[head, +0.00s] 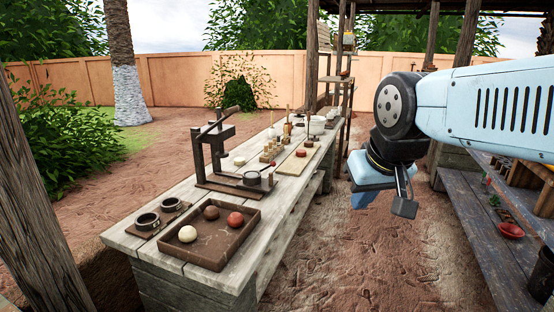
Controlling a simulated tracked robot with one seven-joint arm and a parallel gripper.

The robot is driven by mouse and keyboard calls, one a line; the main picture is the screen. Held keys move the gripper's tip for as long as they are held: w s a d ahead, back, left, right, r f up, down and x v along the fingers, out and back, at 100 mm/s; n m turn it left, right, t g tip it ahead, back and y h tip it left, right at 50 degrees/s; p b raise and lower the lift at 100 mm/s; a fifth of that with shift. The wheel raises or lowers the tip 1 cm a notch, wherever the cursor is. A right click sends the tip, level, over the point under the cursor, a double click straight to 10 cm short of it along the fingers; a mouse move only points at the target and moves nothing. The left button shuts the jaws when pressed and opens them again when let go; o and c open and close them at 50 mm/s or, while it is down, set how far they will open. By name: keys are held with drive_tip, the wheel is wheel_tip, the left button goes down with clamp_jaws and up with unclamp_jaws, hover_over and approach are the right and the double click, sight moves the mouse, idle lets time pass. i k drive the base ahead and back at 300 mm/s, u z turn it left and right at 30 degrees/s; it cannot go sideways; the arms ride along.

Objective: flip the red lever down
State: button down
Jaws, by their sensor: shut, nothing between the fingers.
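A small box with a thin upright piece tipped in red (270,178) stands on the wooden workbench (215,277), just right of the dark press (216,155). It is the only thing there that looks like a red lever. It is too small to tell clearly whether it is up or down. My gripper (370,193) hangs in the air to the right of the bench, over the dirt floor, well apart from the red-tipped piece. It is shut and empty; its fingers are partly hidden by its own body.
A brown tray (218,252) with three balls lies at the bench's near end. Two dark rings (147,221) sit left of it. The press's handle (219,118) slants up. Several small pots and tools stand farther back. A blue-grey shelf (470,232) is at right.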

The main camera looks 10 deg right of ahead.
sight(272, 164)
drive_tip(key=u, duration=0.15)
drive_tip(key=i, duration=0.95)
drive_tip(key=z, duration=0.05)
